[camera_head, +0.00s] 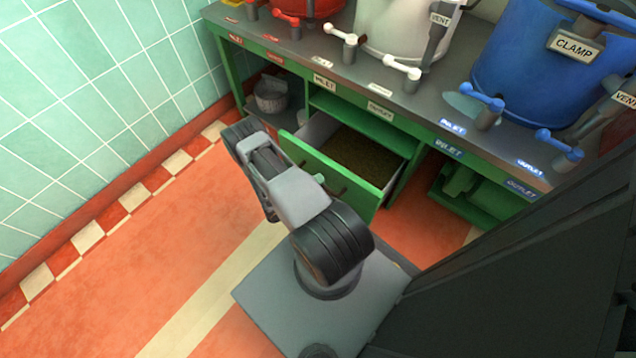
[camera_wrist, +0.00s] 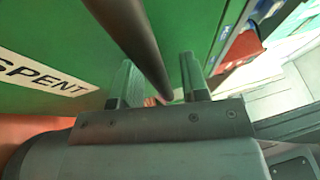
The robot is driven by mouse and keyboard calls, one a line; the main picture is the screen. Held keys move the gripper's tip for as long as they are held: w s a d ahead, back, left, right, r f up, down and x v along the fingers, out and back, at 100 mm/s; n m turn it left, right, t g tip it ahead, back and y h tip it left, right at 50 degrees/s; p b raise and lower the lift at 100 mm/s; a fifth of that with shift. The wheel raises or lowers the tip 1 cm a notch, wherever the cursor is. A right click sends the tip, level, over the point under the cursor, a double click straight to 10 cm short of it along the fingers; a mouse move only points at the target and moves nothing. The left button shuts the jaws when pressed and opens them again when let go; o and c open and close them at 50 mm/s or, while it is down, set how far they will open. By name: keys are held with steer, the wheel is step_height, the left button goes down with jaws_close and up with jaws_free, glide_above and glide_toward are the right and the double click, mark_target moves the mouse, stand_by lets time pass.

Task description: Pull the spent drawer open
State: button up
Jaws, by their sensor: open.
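The spent drawer (camera_head: 360,196) has a green front and stands pulled out from under the bench, with brownish-green material inside. In the wrist view its green front (camera_wrist: 60,35) bears a white SPENT label (camera_wrist: 42,74). A dark bar handle (camera_wrist: 138,45) runs across that view. My gripper (camera_wrist: 160,80) is open, with one finger on each side of the bar in the picture. Contact between fingers and bar cannot be made out. In the head view my arm covers part of the drawer front and the fingers are mostly hidden.
The bench (camera_head: 330,50) carries red, white and blue kettles with valves. A grey bucket (camera_head: 271,94) stands on a shelf left of the drawer. A tiled wall (camera_head: 80,110) is at left. The orange floor (camera_head: 170,250) between wall and arm is clear.

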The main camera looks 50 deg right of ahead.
steer(key=p+v, duration=0.1)
steer(key=v, duration=1.2)
steer(key=shift+a, duration=0.4)
